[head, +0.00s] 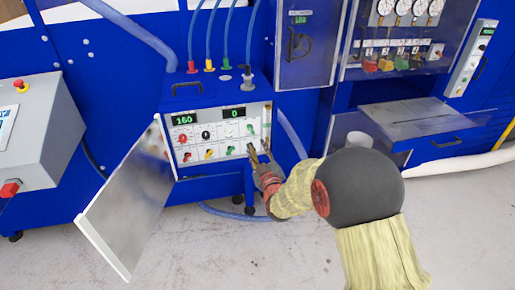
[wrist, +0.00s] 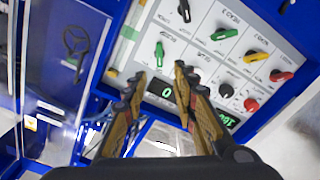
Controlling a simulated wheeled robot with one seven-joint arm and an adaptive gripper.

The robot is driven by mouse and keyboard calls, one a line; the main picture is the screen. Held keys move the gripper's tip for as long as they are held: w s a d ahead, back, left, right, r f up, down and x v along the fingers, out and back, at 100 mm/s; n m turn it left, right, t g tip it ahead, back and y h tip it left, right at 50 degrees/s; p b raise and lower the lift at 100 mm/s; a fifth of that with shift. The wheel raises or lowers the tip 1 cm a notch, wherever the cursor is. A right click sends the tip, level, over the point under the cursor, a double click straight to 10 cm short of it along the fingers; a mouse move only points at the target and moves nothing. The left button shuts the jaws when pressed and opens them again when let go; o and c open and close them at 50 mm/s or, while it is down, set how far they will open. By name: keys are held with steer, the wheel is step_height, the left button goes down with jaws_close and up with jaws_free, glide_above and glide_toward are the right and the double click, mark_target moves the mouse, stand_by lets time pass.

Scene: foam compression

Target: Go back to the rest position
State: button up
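My gripper (head: 260,153) is at the lower right of the control panel (head: 217,158) in the head view. Its two fingers stand apart with nothing between them. In the wrist view the gripper (wrist: 159,77) is open too, in front of the same panel (wrist: 205,35), which appears turned over. I cannot tell whether a fingertip touches the panel. The panel has red, green, yellow and black knobs and two green displays, reading 160 and 0. My gripper hides part of the panel's lower right corner in the head view.
A panel door (head: 130,205) hangs open on the left. A grey console (head: 40,130) with red buttons stands at the far left. Hoses (head: 227,40) run into the box top. A press cabinet with a shelf (head: 410,118) is on the right. The grey floor (head: 250,260) in front is clear.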

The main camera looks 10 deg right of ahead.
steer(key=s+f+m+g, duration=0.2)
steer(key=s+f+g, duration=0.25)
steer(key=f, duration=0.75)
steer(key=s+f+m+g, duration=0.2)
steer(key=s+g, duration=0.4)
steer(key=s, duration=0.3)
steer(key=s+r+m+g, duration=0.1)
steer(key=s+r+g, duration=0.1)
steer(key=s+r, duration=0.5)
steer(key=s+r+g, duration=0.1)
steer(key=s+r, duration=0.2)
steer(key=s, duration=0.7)
steer(key=s+r+m+g, duration=0.1)
steer(key=s+r+g, duration=0.1)
steer(key=s+r, duration=0.5)
steer(key=s+r+t, duration=0.3)
steer(key=s+r, duration=0.2)
steer(key=r, duration=0.1)
steer(key=shift+d+r+p, duration=0.15)
steer(key=shift+p, duration=0.15)
steer(key=shift+o, duration=0.3)
